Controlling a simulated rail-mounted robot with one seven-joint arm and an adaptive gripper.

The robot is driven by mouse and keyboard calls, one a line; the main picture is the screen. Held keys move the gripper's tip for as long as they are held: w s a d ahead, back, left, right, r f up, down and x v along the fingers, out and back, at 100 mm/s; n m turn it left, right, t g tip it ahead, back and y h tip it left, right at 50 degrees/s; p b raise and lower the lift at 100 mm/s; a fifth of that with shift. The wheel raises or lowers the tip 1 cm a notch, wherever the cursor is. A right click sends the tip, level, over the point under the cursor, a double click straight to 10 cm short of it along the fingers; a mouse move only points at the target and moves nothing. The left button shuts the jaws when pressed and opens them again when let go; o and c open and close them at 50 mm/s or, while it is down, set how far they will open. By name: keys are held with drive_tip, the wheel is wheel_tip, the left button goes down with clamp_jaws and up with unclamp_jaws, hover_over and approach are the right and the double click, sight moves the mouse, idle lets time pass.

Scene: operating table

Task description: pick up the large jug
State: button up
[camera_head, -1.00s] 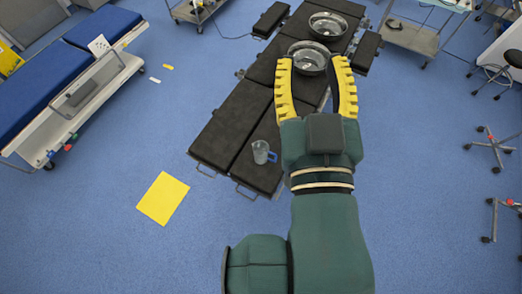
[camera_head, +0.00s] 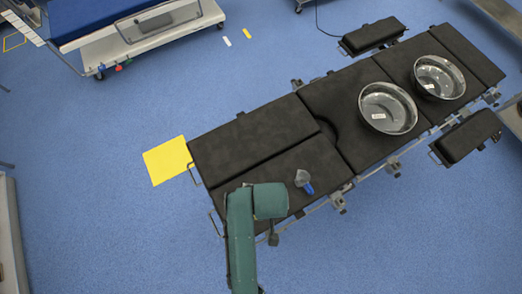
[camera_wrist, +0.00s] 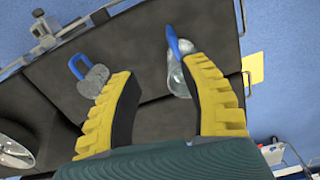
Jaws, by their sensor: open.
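The large jug (camera_wrist: 177,78) is clear with a blue handle. In the wrist view it is on the black table, in the gap between my fingers, close to the right finger, which partly covers it. I cannot tell whether they touch. My gripper (camera_wrist: 157,70) is open and empty, its yellow fingers wide apart. A smaller jug (camera_wrist: 94,80) with a blue handle is outside the left finger. The head view shows one jug, apparently the smaller jug (camera_head: 302,178), right of my arm. My arm appears to hide the large jug and the gripper there.
Two metal bowls (camera_head: 387,108) (camera_head: 440,77) stand on the operating table (camera_head: 250,130) toward the upper right. A yellow sheet (camera_head: 167,160) lies on the floor beyond the table's left end. A blue-topped trolley (camera_head: 140,45) stands at upper left.

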drive_tip(key=f, duration=0.7)
drive_tip(key=a+f+b, duration=0.1)
drive_tip(key=f, duration=0.3)
drive_tip(key=shift+s+a+f, duration=0.1)
drive_tip(key=shift+s, duration=0.3)
drive_tip(key=f, duration=0.4)
drive_tip(key=f+b, duration=0.1)
drive_tip(key=f, duration=0.1)
drive_tip(key=shift+w+a, duration=0.15)
drive_tip(key=shift+a, duration=0.1)
clamp_jaws()
